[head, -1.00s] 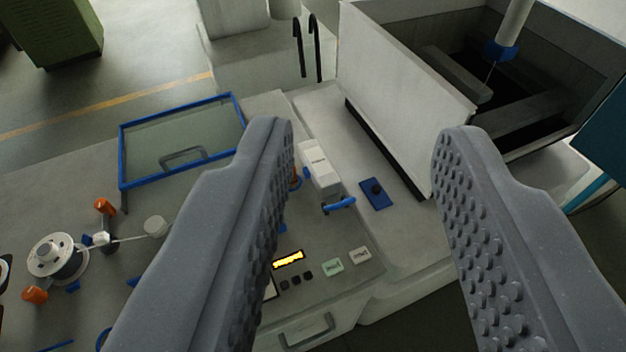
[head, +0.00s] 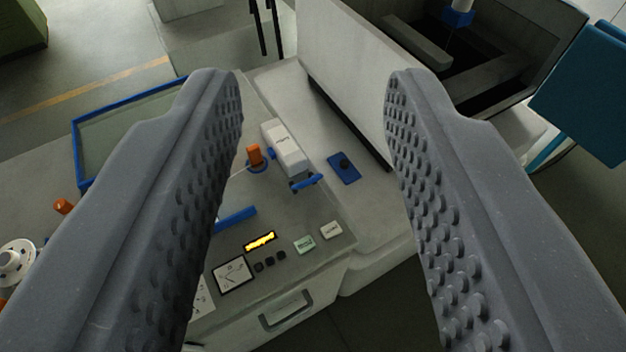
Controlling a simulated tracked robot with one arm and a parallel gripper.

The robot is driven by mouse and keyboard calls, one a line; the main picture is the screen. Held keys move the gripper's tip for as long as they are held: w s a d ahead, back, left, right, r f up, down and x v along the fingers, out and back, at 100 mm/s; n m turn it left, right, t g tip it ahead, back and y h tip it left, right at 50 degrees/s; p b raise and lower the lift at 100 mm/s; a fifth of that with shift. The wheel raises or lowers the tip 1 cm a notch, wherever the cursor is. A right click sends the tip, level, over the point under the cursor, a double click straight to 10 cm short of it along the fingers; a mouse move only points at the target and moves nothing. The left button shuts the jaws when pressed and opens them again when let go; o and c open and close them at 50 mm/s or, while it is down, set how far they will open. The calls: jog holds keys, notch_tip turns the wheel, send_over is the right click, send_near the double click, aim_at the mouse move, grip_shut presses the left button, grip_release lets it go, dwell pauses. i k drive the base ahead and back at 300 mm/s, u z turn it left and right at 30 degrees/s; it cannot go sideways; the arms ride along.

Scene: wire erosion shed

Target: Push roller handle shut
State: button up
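A white block (head: 284,147) with dark print stands on the grey machine top. A short blue handle (head: 306,183) sticks out at its near end, angled up to the right. It appears to be the roller handle; I cannot tell how far open it stands. An orange roller (head: 254,155) on a blue base is just left of the block. My gripper (head: 315,82) is wide open and empty. Its two grey studded fingers frame the block and handle in the picture, and neither visibly touches them. The left finger hides part of the machine top.
A blue bar (head: 236,215) lies left of the handle, partly behind the left finger. A blue plate with a dark knob (head: 343,167) is to the right. A lit display (head: 259,241) and buttons are nearer. A white-walled tank (head: 345,75) rises behind. A blue-framed cover (head: 75,150) is left.

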aim_at(319, 176)
jog(key=z, duration=1.5)
jog(key=k, duration=0.85)
jog(key=u, duration=1.4)
jog(key=i, duration=1)
